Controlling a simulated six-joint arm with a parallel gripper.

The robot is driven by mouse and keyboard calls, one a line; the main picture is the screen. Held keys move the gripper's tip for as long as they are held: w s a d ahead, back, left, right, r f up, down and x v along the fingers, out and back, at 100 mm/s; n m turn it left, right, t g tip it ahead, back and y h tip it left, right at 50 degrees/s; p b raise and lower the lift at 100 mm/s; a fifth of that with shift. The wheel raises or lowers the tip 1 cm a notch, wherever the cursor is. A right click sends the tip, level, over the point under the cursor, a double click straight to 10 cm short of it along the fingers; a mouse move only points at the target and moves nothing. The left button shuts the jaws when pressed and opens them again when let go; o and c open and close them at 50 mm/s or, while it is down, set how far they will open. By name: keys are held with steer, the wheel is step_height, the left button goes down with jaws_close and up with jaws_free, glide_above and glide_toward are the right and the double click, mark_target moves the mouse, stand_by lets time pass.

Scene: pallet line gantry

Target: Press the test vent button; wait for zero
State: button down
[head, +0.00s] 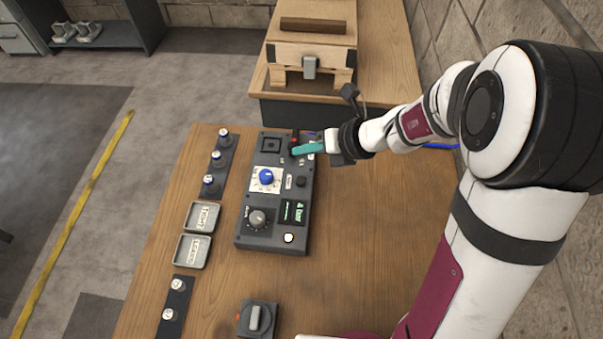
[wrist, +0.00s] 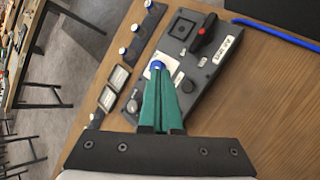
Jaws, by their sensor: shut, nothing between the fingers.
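The grey control panel (head: 275,248) lies on the wooden bench. It carries a square recessed fitting (head: 270,145), a red-and-black lever (wrist: 205,34), a blue knob (head: 266,177) on a white dial, a black button (head: 300,182) beside a small label, a grey knob (head: 257,218), a white button (head: 288,238) and a lit green display (head: 293,211) that seems to read 4 bar. Which button is the test vent I cannot tell from the labels. My gripper (head: 297,151) is shut and empty, over the panel's far right part. In the wrist view its teal fingers (wrist: 158,85) hide the display.
Two labelled trays (head: 203,217) and strips of small knobs (head: 217,160) lie left of the panel. A switch box (head: 257,318) is at the near edge. A wooden crate (head: 312,50) stands behind. A blue hose (wrist: 275,32) runs at right. Bench right of the panel is clear.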

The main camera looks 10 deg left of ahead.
step_height(320, 180, down, 8)
steer(key=shift+f, duration=0.2)
stand_by(2.2)
steer(key=shift+f, duration=0.4)
steer(key=shift+f, duration=0.5)
stand_by(0.5)
steer(key=shift+r, duration=0.95)
steer(key=shift+r, duration=2.5)
